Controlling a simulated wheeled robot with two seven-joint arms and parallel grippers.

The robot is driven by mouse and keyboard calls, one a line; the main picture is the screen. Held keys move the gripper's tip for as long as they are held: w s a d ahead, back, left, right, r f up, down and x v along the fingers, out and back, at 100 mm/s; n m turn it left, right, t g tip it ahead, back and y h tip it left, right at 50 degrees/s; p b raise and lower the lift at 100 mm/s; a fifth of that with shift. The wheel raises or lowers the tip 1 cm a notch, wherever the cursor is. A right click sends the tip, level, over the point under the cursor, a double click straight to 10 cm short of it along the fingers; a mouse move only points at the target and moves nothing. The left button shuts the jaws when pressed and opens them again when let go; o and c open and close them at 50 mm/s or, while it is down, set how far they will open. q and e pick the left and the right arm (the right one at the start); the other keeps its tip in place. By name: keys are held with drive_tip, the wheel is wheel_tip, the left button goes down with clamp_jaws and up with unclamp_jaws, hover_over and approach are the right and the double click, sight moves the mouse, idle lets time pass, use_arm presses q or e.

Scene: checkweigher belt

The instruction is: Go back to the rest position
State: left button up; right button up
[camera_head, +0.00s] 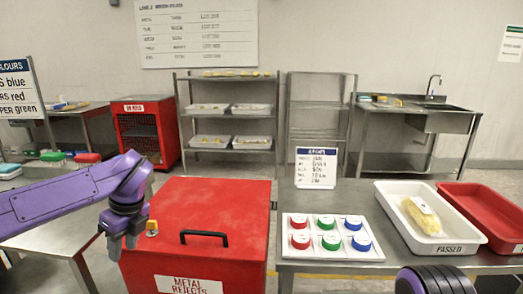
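My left gripper (123,246) hangs from the purple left arm, pointing down in front of the left side of the red metal rejects box (240,200). Its two grey fingers look apart, with nothing seen between them. Part of my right arm (436,281) shows at the bottom right edge; the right gripper is out of view. A white tray (462,246) marked as passed holds a yellow pack (422,216) on the steel table.
A panel of red, green and blue buttons (296,255), a small sign (316,168) and a red tray (478,199) are on the table. Shelves (228,124) stand behind.

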use_arm(q)
drive_tip(key=s+d+f+m+t+y+p, duration=0.1)
drive_tip(key=s+f+m+t+y, duration=0.2)
drive_tip(key=f+m, duration=0.85)
drive_tip(key=s+d+f+m+t+y+p, duration=0.1)
drive_tip(key=s+f+m+t+y, duration=0.2)
drive_tip(key=f+m, duration=0.9)
drive_tip(key=s+f+m+g+h+p, duration=0.1)
drive_tip(key=s+f+m+h, duration=0.2)
drive_tip(key=s+m, duration=0.7)
drive_tip(key=s+f+m+g+h, duration=0.1)
drive_tip(key=s+f+m+h, duration=0.2)
drive_tip(key=s+f+m, duration=0.5)
drive_tip(key=s+m, duration=0.1)
drive_tip(key=s, duration=0.7)
drive_tip(key=shift+s+a+f+m+g+p, duration=0.15)
drive_tip(key=shift+a+m+g+p, duration=0.15)
drive_tip(key=shift+m+p, duration=0.1)
drive_tip(key=shift+o, duration=0.3)
